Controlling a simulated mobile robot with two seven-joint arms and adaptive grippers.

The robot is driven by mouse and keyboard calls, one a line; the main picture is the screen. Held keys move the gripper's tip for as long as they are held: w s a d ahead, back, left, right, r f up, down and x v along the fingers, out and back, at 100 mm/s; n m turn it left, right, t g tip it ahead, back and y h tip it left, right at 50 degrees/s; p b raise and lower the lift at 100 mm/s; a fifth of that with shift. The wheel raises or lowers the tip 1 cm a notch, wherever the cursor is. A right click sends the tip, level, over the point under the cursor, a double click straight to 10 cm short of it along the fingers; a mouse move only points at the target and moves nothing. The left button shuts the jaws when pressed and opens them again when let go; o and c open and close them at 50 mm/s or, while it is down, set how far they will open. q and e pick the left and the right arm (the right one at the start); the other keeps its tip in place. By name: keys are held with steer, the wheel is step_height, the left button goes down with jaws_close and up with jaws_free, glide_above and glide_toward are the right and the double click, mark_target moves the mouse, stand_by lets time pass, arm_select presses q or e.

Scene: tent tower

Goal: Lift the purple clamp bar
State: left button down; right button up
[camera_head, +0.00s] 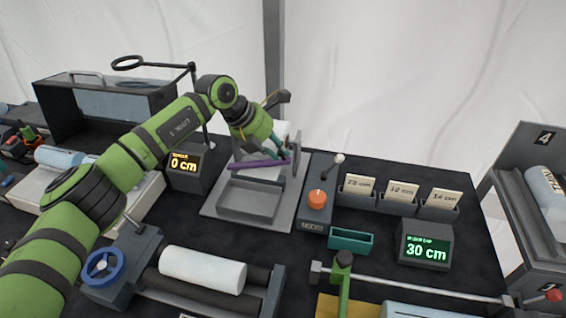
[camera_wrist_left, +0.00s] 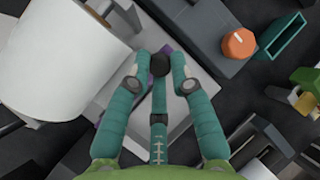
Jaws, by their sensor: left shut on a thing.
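The purple clamp bar (camera_head: 250,164) lies across the front of a grey device with a flat base, a shallow tray and a white roll. My left gripper (camera_head: 283,157) reaches down to the bar's right end and is shut on it. In the left wrist view the gripper's teal fingers (camera_wrist_left: 159,66) close around a dark round knob, with a little of the purple bar (camera_wrist_left: 168,49) showing beside it. The fingers hide most of the bar there. I cannot tell whether the bar is clear of the device. My right gripper is not in view.
The tray (camera_head: 247,201) sits in front of the bar. An orange knob (camera_head: 317,199) and a ball-topped lever (camera_head: 338,160) stand to the right. A "0 cm" display (camera_head: 185,165) is at the left, a "30 cm" display (camera_head: 425,246) at the right.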

mark_target(264, 163)
arm_select(q)
steer(key=shift+w+a+r+n+h+b, duration=0.2)
steer(key=shift+a+r+h+b, duration=0.25)
steer(key=shift+a+r+h, duration=0.5)
steer(key=shift+w+a+r+n+h+b, duration=0.1)
steer(key=shift+w+a+r+h+b, duration=0.25)
steer(key=shift+a+r+h, duration=0.6)
steer(key=shift+s+d+r, duration=0.1)
steer(key=shift+d+r, duration=0.05)
